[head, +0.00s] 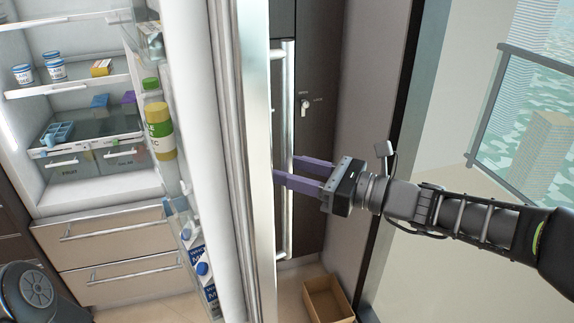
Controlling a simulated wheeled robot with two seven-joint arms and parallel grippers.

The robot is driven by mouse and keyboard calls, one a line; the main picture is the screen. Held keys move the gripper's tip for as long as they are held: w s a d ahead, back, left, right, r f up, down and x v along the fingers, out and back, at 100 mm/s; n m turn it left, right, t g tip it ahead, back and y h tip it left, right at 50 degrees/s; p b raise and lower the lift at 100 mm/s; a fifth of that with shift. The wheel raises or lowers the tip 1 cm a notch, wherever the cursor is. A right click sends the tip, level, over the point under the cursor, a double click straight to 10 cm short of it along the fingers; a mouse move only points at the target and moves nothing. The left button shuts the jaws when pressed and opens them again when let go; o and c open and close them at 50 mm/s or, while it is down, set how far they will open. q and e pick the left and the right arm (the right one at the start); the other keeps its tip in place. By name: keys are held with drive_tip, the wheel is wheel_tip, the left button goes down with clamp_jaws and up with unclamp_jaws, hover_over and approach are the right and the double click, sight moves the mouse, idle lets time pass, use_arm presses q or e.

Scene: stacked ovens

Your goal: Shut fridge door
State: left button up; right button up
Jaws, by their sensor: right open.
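The fridge door (240,150) stands open, seen nearly edge-on in the middle of the head view. Its inner shelves on the left hold a yellow-green bottle (159,128) and milk cartons (203,268). A long vertical metal handle (283,200) is on the door's outer side. The fridge interior (75,150) is lit and exposed on the left. My right gripper (293,172) is open, with purple fingers pointing left at the handle area. Its fingertips overlap the handle in the picture; I cannot tell whether they touch it. My left gripper is not in view.
Drawers with bar handles (120,240) sit below the fridge interior. An open cardboard box (328,300) lies on the floor below my right gripper. A dark cabinet panel (315,110) stands behind the gripper, and a window (520,110) is on the right.

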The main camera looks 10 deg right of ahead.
drive_tip(key=shift+w+a, duration=0.25)
drive_tip(key=shift+a, duration=0.1)
drive_tip(key=shift+c, duration=0.3)
clamp_jaws()
idle(1.0)
